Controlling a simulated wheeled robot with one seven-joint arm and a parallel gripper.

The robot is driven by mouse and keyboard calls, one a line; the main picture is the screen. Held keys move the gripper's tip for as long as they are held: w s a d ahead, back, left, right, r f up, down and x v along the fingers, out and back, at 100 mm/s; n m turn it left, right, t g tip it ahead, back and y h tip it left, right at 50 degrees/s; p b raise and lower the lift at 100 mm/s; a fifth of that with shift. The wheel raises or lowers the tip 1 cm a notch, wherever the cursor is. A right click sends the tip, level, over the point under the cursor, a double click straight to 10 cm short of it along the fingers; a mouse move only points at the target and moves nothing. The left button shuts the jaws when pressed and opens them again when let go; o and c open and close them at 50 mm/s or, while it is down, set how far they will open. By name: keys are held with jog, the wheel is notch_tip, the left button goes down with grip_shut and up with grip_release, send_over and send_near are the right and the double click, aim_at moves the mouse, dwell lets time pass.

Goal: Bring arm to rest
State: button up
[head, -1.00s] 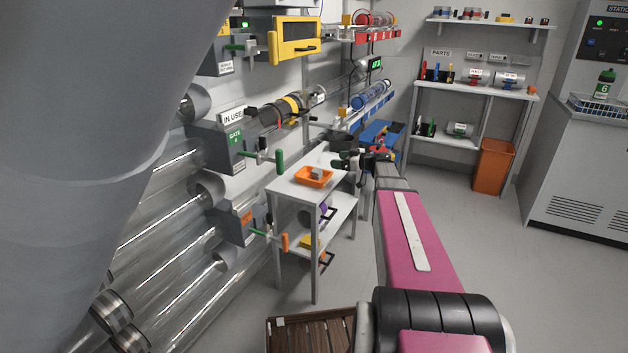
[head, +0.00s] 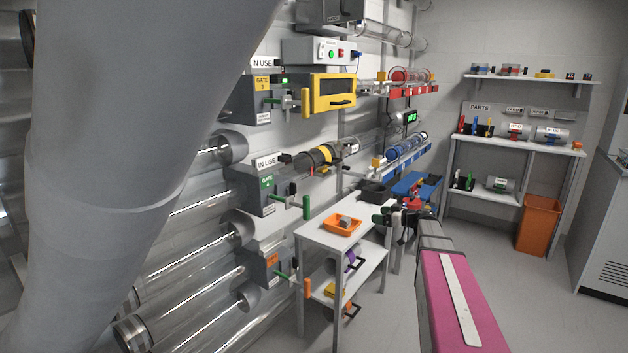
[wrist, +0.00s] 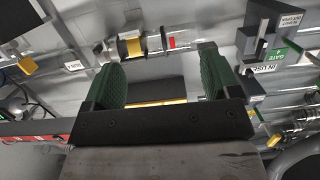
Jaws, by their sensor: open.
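My gripper (head: 396,218) is at the end of my pink and grey arm, beside the right side of the small white table in the head view. In the wrist view its two green finger pads (wrist: 160,82) stand wide apart. Nothing is held between them. The tube with a yellow band (wrist: 135,44) shows beyond the fingers, as does a dark panel behind the gap.
The white table (head: 316,241) holds an orange tray (head: 341,226) with a grey piece in it. A black bin (head: 375,193) and a blue bin (head: 412,186) are behind. Gate boxes (head: 256,190) and clear tubes line the left wall. An orange waste bin (head: 538,225) stands right; floor there is clear.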

jog(key=s+a+f+m+g+h, duration=0.5)
jog(key=s+a+f, duration=0.4)
jog(key=s+f, duration=0.4)
jog(key=s+f+m+g+h, duration=0.2)
jog(key=s+h, duration=0.2)
jog(key=s, duration=0.4)
jog(key=s+f+m+g+h, duration=0.2)
jog(key=s+f+m+h, duration=0.1)
jog(key=s, duration=0.6)
jog(key=shift+s+d+m+h, duration=0.3)
jog(key=shift+d+h, duration=0.1)
jog(key=shift+h, duration=0.1)
jog(key=shift+f, duration=0.1)
